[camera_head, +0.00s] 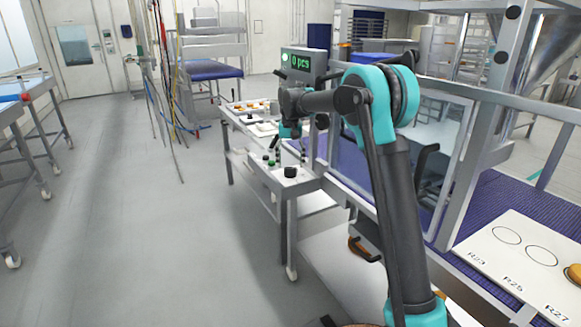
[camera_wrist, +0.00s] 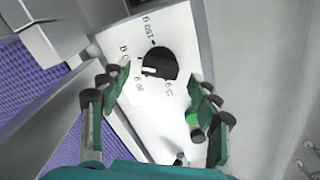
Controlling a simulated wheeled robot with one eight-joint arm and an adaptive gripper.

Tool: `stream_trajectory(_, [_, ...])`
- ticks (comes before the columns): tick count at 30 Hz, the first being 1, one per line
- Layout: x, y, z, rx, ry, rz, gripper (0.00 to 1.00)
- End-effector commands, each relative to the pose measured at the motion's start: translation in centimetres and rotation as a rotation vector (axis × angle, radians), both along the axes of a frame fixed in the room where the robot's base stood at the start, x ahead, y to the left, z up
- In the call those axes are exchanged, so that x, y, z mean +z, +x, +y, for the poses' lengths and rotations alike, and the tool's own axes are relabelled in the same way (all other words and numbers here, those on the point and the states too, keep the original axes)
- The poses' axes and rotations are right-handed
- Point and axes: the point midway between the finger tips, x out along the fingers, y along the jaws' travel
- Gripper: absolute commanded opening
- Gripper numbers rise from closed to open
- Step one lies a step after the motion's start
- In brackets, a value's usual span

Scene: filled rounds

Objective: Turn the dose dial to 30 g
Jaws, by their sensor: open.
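The dose dial is a black round knob (camera_wrist: 160,61) on a white panel (camera_wrist: 130,110) in the wrist view. A white mark shows on its lower left part. Small printed gram labels ring it; they are rotated and hard to read, and I cannot tell exactly which one the mark points to. The dial also shows in the head view as a black knob (camera_head: 290,172) on the console's near end. My gripper (camera_wrist: 157,101) is open, with its fingers spread to either side and nothing between them. It seems apart from the knob. In the head view the gripper (camera_head: 289,140) hangs above the console.
A green button (camera_wrist: 193,118) sits near the right finger, with a small black part (camera_wrist: 180,158) below. A display reading "0 pcs" (camera_head: 302,62) stands behind my arm. A purple belt (camera_head: 500,200) and metal frame lie right. The floor (camera_head: 130,200) at left is clear.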

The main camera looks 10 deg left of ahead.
Motion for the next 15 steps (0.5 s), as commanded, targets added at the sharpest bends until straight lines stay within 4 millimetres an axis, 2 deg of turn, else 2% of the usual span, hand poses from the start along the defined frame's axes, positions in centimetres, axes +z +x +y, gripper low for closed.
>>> stream_trajectory(6, [-2.0, 0.0, 0.0, 0.0, 0.0, 0.0, 0.62])
stream_trajectory(15, [-2.3, 0.0, 0.0, 0.0, 0.0, 0.0, 0.62])
